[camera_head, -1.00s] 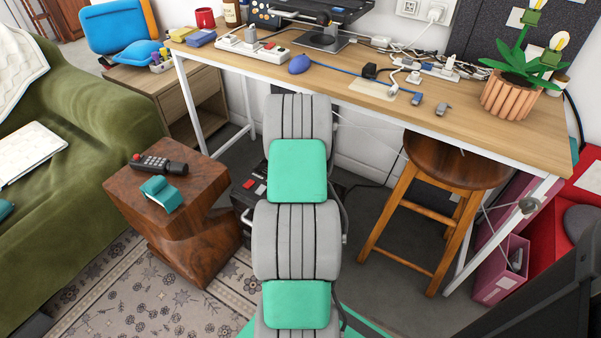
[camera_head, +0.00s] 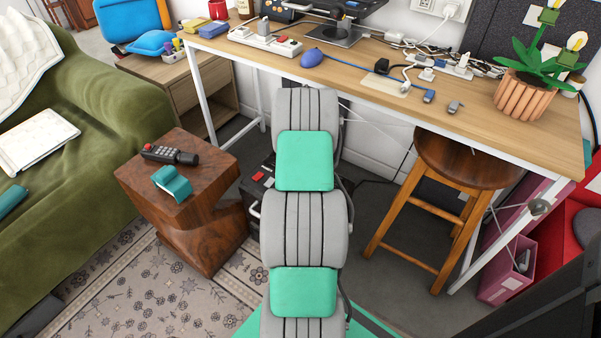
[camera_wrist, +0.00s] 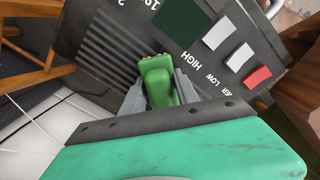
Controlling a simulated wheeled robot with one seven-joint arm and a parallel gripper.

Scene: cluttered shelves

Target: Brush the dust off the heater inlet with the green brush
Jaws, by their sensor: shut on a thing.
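My gripper (camera_wrist: 160,92) is shut on the green brush (camera_wrist: 158,78) in the wrist view, with a grey finger on either side of it. The heater (camera_wrist: 190,60) is a dark box with a dark green display, white buttons, a red button and HIGH and LOW labels. Its slotted inlet (camera_wrist: 108,48) is left of the buttons. The brush's far end is over the heater face, near the slots' lower right ends; I cannot tell whether it touches. No dust can be made out. In the head view, the heater (camera_head: 257,185) is mostly hidden behind my arm, and my gripper is hidden.
A wooden stool (camera_head: 467,160) stands right of my arm, under the long desk (camera_head: 370,80). A dark wooden side table (camera_head: 205,195) with a phone handset stands close on the left, beside a green sofa (camera_head: 90,180). Some grey floor is bare around the stool.

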